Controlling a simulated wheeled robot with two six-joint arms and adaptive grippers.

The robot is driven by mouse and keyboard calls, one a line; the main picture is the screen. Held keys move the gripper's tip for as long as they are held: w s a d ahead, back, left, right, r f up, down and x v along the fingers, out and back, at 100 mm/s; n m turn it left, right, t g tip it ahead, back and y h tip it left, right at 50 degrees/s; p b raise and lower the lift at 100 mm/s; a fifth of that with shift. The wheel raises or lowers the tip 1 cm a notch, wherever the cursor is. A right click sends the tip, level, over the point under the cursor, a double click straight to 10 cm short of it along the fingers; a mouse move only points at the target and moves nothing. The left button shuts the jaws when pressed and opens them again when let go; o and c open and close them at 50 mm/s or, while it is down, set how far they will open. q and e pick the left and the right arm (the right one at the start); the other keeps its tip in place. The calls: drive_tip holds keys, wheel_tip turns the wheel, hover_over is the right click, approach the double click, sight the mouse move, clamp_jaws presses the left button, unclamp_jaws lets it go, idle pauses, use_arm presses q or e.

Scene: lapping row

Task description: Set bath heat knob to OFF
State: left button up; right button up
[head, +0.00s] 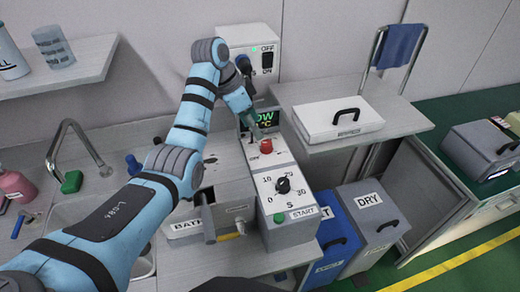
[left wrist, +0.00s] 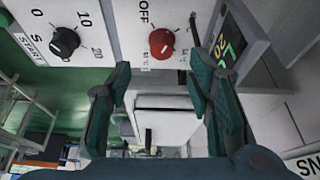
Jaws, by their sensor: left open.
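The bath heat knob (head: 266,146) is red and sits on the upper part of the sloped control panel (head: 262,208). In the left wrist view the red knob (left wrist: 162,43) has the word OFF printed at its upper left. A pale mark shows on its face, but its exact setting is too small to read surely. My left gripper (head: 252,117) is just behind and above the knob in the head view. In the left wrist view its two fingers (left wrist: 158,72) are spread apart and empty, with the knob beyond their tips, not touched. My right gripper is not seen.
A black timer knob (head: 284,186) and green START button (head: 279,218) sit nearer on the same panel. A green-lit display (head: 262,119) stands behind the red knob. A white wall box (head: 251,50) has an OFF/ON switch. A white case (head: 338,118) lies to the right.

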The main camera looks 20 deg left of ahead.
sight(266, 144)
use_arm(q)
drive_tip(key=x, duration=0.8)
drive_tip(key=shift+w, duration=0.1)
clamp_jaws()
drive_tip(key=shift+d+r+n+p, duration=0.1)
drive_tip(key=shift+r+n+p, duration=0.15)
drive_tip(key=shift+p, duration=0.4)
drive_tip(key=n+t+y+p, duration=0.1)
drive_tip(key=n+p, duration=0.3)
drive_tip(key=p, duration=0.4)
drive_tip(key=shift+d+r, duration=0.1)
drive_tip(key=shift+n+y+p, duration=0.4)
drive_tip(key=shift+n+p, duration=0.2)
drive_tip(key=shift+n, duration=0.45)
drive_tip(key=shift+d+f+n+t+y, duration=0.15)
drive_tip(key=shift+n+y, duration=0.3)
drive_tip(key=shift+n, duration=0.6)
drive_tip(key=shift+d+f+n+t+y, duration=0.2)
drive_tip(key=shift+n+y, duration=0.25)
drive_tip(key=shift+n, duration=0.6)
drive_tip(key=shift+a, duration=0.15)
